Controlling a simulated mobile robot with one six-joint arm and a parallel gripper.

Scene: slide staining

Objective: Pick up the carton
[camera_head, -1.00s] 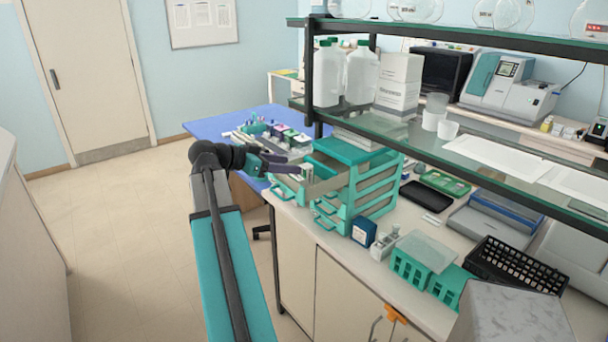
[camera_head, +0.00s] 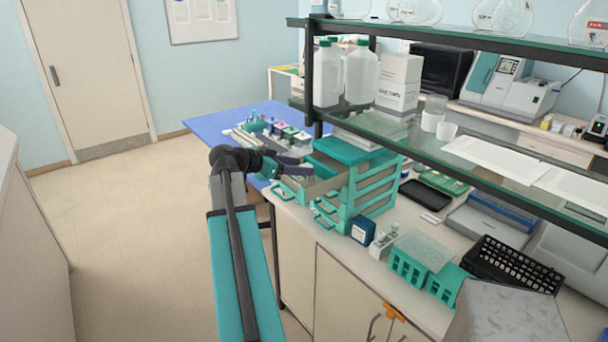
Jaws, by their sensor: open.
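My gripper (camera_head: 304,169) is open at the end of my arm, over the pulled-out top drawer (camera_head: 312,190) of a teal drawer cabinet (camera_head: 372,188). Its dark fingers point right, toward the drawer. What lies in the drawer and between the fingers is too small and partly covered to tell. A white carton-like box (camera_head: 399,82) with print stands on the glass shelf, right of two white bottles. A small dark blue box (camera_head: 363,230) with a pale label stands on the bench in front of the cabinet. I cannot tell which one is the task's carton.
Teal racks (camera_head: 408,268) and a black basket (camera_head: 515,264) are on the bench. The floor at left is clear.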

